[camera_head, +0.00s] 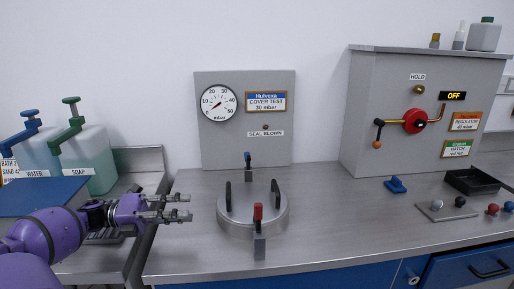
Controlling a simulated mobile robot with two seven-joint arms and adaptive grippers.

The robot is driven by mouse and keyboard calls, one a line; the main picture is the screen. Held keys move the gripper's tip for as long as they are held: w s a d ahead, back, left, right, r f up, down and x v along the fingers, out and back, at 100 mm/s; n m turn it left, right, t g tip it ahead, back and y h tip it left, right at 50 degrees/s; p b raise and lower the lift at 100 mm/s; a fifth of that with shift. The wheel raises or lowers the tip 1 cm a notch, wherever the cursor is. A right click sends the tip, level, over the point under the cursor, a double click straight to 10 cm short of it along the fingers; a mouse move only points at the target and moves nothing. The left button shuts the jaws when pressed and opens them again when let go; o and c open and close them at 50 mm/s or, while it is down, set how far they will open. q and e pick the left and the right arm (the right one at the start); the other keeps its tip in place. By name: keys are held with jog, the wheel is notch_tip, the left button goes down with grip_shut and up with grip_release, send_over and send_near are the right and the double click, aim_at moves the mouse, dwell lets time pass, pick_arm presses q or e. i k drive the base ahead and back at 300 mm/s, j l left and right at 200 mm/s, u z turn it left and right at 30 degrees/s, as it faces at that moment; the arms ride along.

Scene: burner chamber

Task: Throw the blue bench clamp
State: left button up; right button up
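The blue bench clamp (247,160) stands upright at the back edge of a round metal cover (235,218) on the steel bench. Its handle is blue and its lower part is partly hidden behind the cover. A red clamp (258,222) stands upright at the cover's front edge. Two dark upright handles rise from the cover's top. My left gripper (187,207) is to the left of the cover, apart from it and from both clamps. Its fingers are spread and nothing shows between them. My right gripper is not in view.
A gauge panel (220,145) stands behind the cover. A grey cabinet (385,100) with a red knob is at right. A blue object (396,184), a black tray (474,182) and small knobs lie on the right. Soap and water jugs stand at left.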

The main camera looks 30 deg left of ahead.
aim_at(248, 157)
jog(key=i+j, duration=0.15)
jog(key=i, duration=0.2)
jog(key=i+j, duration=0.2)
jog(key=i, duration=0.2)
jog(key=i+j, duration=0.15)
jog(key=i, duration=0.2)
